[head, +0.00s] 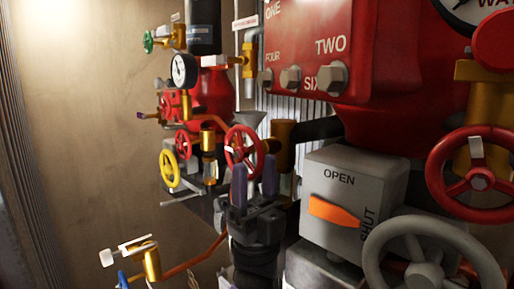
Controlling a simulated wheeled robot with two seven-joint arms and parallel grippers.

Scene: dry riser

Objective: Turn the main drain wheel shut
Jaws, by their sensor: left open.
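My left gripper (254,176) points upward in the lower middle, with its two dark fingers apart and nothing visible between them. A red spoked wheel (231,144) on a brass valve (284,143) is just above and behind the fingertips; I cannot tell whether they touch. No label in view marks which wheel is the main drain. Other wheels are a smaller red one (183,144), a yellow one (163,170), a large red one (434,171) at the right and a large grey one (371,250) at the lower right. My right gripper is not in view.
A grey box (330,172) marked OPEN and SHUT, with an orange pointer (333,212), stands right of my gripper. A red panel (300,45) is above. A gauge (180,70) and copper pipe (197,257) are at left. The left wall area is clear.

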